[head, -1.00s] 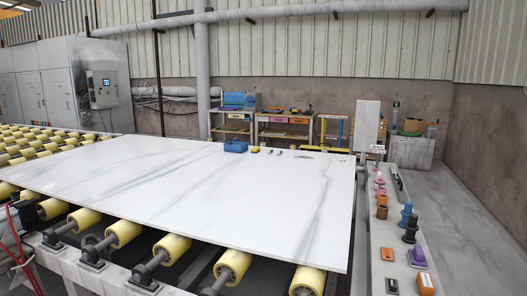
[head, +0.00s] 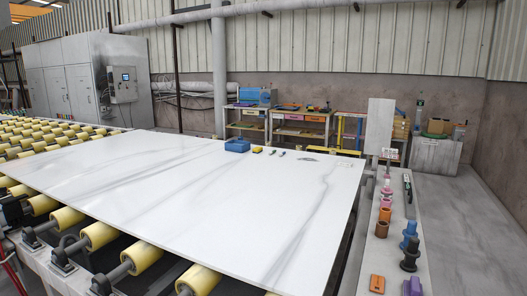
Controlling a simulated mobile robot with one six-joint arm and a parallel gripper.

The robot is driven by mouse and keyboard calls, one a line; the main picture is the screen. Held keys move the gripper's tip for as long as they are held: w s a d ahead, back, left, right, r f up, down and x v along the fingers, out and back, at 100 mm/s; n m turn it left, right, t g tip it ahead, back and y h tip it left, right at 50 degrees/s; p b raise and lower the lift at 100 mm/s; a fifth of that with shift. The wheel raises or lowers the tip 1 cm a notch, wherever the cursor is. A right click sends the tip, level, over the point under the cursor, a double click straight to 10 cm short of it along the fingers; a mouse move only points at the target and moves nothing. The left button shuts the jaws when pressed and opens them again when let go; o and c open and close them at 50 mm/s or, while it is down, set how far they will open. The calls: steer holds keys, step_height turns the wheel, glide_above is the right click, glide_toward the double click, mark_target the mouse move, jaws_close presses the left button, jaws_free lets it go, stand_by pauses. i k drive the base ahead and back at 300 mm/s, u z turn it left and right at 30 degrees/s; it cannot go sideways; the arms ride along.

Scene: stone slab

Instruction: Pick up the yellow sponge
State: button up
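A small yellow item (head: 257,150), likely the yellow sponge, lies on the far edge of the white marbled slab (head: 190,200), just right of a blue box (head: 237,145). It is too small and distant to make out its shape well. My gripper does not show in the head view.
Yellow rollers (head: 98,235) carry the slab. Workbenches (head: 300,130) with tools stand behind it. At the right, a narrow ledge (head: 385,255) holds several small orange, blue, black and purple items. Grey floor (head: 450,220) is open right of the ledge.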

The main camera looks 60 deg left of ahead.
mark_target(258, 150)
steer(key=i, duration=2.7)
steer(key=u, duration=1.3)
steer(key=i, duration=0.8)
steer(key=z, duration=0.15)
